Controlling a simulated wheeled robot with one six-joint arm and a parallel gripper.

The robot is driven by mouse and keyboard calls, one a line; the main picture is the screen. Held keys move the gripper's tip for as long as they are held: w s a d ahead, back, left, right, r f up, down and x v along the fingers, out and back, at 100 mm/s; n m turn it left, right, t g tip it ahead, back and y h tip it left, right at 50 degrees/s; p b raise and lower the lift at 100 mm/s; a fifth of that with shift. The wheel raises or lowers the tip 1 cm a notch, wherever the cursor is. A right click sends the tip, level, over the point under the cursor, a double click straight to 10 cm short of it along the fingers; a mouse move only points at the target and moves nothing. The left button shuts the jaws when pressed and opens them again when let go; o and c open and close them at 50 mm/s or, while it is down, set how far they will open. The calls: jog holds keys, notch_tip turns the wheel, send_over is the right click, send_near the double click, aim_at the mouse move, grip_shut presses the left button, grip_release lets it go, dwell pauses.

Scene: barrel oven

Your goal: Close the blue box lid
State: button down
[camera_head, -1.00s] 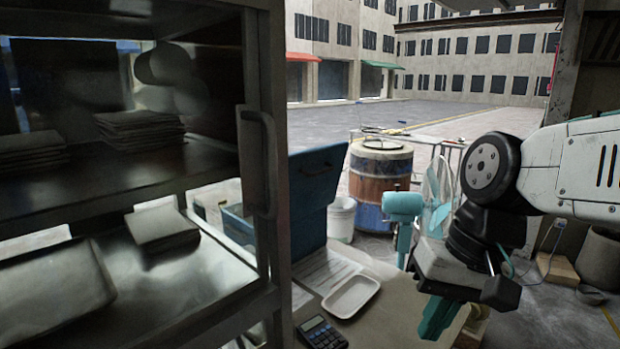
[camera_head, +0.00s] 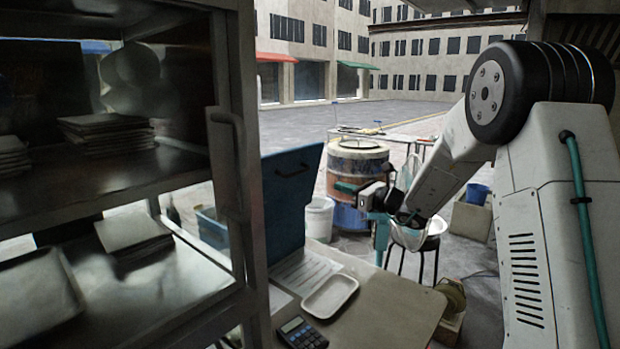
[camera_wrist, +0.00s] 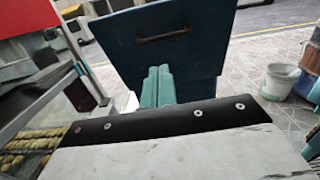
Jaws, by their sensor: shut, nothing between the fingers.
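The blue box lid (camera_head: 290,205) stands raised and open behind the counter's papers, with a dark handle (camera_head: 293,171) near its top edge. In the wrist view the blue lid (camera_wrist: 190,60) fills the upper middle, its handle (camera_wrist: 163,35) at the top. My gripper (camera_head: 343,187) is to the right of the lid in the head view, its teal fingers pointing left. In the wrist view my gripper (camera_wrist: 157,78) has its fingers together and empty, in front of the lid's face. I cannot tell whether they touch it. The box's body is mostly hidden.
A metal cabinet with shelves (camera_head: 233,160) stands close at left. A white tray (camera_head: 329,296) and a calculator (camera_head: 302,333) lie on the counter (camera_head: 385,310). A barrel (camera_head: 357,165) and a white bucket (camera_head: 319,218) stand beyond the lid.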

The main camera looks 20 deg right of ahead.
aim_at(300, 173)
jog(key=x, duration=1.4)
jog(key=shift+w+d, duration=0.25)
jog(key=shift+r, duration=0.15)
